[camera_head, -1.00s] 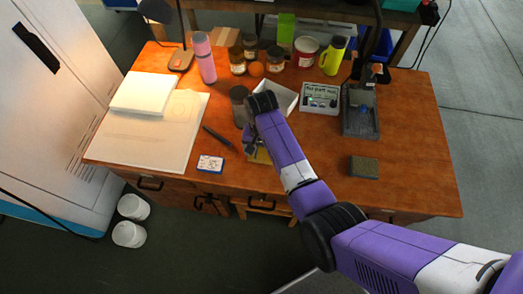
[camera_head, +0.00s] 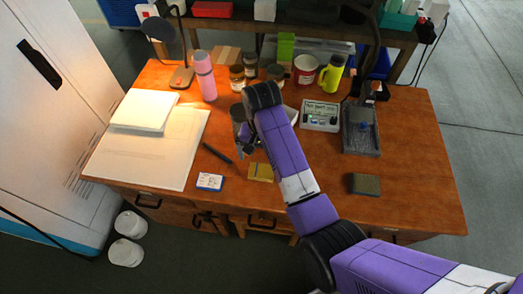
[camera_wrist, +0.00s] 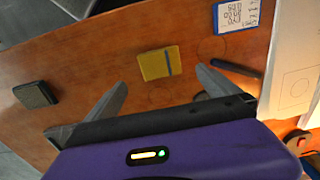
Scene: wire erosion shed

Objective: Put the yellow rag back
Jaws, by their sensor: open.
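The yellow rag (camera_head: 261,172) lies flat on the wooden desk near its front edge. In the wrist view the rag (camera_wrist: 160,63) is a small folded square with a blue stripe near one side. My gripper (camera_head: 247,149) is above the desk, just behind the rag in the head view. In the wrist view my gripper (camera_wrist: 163,84) is open and empty, its two fingers spread on either side of the rag's line and apart from it.
A blue-and-white card (camera_head: 210,182) and a dark pen (camera_head: 217,153) lie left of the rag. A dark green block (camera_head: 366,184) lies to the right. A dark cylinder (camera_head: 239,114) and a meter box (camera_head: 320,115) stand behind. The desk between rag and block is clear.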

